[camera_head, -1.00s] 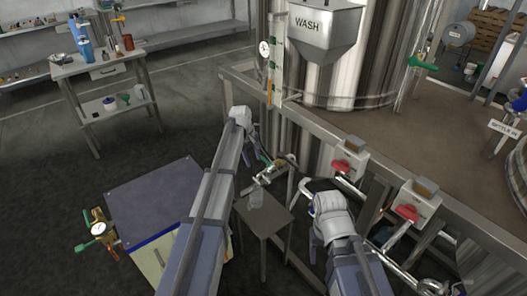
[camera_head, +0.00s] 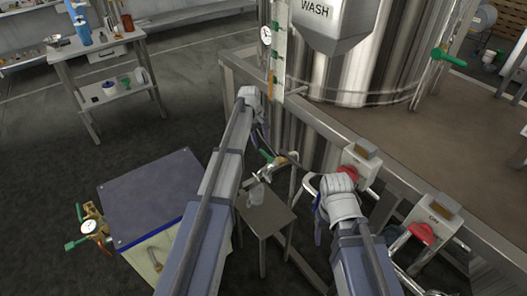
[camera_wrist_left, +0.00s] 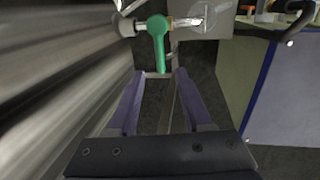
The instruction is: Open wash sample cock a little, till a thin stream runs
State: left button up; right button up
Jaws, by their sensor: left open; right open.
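The wash sample cock (camera_head: 281,160) sits low on the steel WASH tank (camera_head: 350,75), with a green lever handle (camera_wrist_left: 158,42) that also shows in the head view (camera_head: 266,155). A clear glass vessel (camera_head: 256,195) stands on a small grey stand (camera_head: 270,216) under the cock. I cannot make out any stream. My left gripper (camera_wrist_left: 157,77) is open. The lever's free end lies just ahead of and between its fingertips; contact cannot be told. In the head view its fingers (camera_head: 262,140) are partly hidden. My right gripper (camera_head: 318,222) is open, right of the stand, its jaws mostly hidden.
A steel rail (camera_head: 310,125) crosses in front of the tank. Red-handled valves stand to the right, one (camera_head: 347,173) close behind my right gripper. A dark-topped cabinet (camera_head: 150,195) stands left of my left arm. A side table (camera_head: 95,50) is at back left, with clear floor between.

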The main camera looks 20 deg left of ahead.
aim_at(264, 153)
pick_arm(q)
jog(key=f+b, duration=0.4)
jog(key=w+f+b, duration=0.1)
jog(key=f+b, duration=0.1)
jog(key=shift+d+f, duration=0.35)
jog(key=shift+d, duration=0.05)
jog(key=shift+c, duration=0.3)
grip_shut()
dwell(0.8)
